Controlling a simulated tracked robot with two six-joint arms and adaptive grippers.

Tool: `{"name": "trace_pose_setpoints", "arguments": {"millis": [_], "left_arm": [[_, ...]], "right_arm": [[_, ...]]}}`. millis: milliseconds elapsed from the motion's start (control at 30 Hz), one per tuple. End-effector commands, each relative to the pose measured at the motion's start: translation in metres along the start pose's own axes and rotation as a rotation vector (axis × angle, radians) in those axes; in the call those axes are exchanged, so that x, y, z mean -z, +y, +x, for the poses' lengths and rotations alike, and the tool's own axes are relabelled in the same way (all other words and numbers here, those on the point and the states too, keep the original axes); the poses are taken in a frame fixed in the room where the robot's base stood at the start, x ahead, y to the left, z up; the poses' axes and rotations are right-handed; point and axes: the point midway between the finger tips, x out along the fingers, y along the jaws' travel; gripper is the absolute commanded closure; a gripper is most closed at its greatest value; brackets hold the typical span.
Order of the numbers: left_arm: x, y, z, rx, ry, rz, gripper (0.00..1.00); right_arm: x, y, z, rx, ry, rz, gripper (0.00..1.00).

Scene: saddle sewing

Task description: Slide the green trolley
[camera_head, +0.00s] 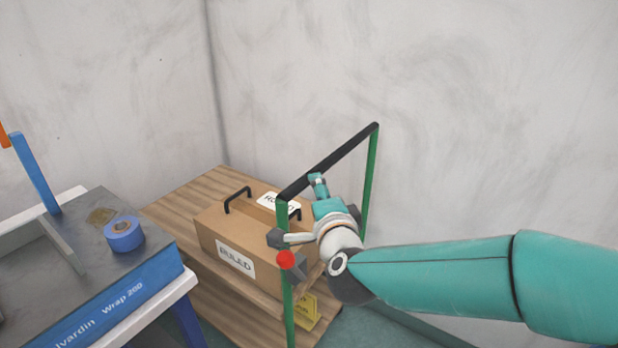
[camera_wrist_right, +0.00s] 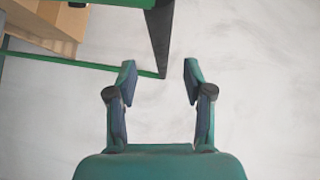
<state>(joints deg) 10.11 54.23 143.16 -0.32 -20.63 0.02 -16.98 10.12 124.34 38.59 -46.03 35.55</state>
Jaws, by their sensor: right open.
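The green trolley has green posts (camera_head: 370,180), a black top handle bar (camera_head: 335,158) and a wooden deck (camera_head: 185,205) by the wall. My right gripper (camera_head: 318,182) is just below the handle bar in the head view. In the right wrist view, my right gripper (camera_wrist_right: 158,82) is open with nothing between its fingers. The black bar (camera_wrist_right: 160,35) shows ahead of the fingertips there, its end near the gap. I cannot tell whether any finger touches it. My left gripper is not in view.
A cardboard-coloured box (camera_head: 215,225) with black handles and labels sits on the trolley's deck. A wrapping machine (camera_head: 150,280) with a roll of blue tape (camera_head: 124,234) stands at the left. Grey walls (camera_head: 490,130) close off the back and right.

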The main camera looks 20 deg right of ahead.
Motion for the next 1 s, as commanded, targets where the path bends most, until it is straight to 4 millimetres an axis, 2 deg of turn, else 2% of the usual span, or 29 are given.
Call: {"name": "trace_pose_setpoints", "arguments": {"millis": [33,200,400,600,833,867,1000], "left_arm": [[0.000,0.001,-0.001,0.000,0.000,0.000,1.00],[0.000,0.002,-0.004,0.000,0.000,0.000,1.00],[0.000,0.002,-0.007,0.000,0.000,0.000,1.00],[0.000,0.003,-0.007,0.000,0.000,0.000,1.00],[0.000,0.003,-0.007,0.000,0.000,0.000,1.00],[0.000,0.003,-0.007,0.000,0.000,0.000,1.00],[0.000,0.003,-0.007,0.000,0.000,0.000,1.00]], "right_arm": [[0.000,0.001,0.013,-0.002,0.002,-0.001,0.48],[0.001,0.000,0.048,-0.002,0.002,-0.001,0.48],[0.001,0.000,0.075,-0.001,0.001,0.000,0.48],[0.000,0.000,0.085,0.000,0.000,0.000,0.48],[0.001,0.000,0.086,0.000,0.000,0.000,0.48],[0.001,0.000,0.086,0.000,0.000,0.000,0.50],[0.001,0.000,0.086,0.000,0.000,0.000,0.73]]}}
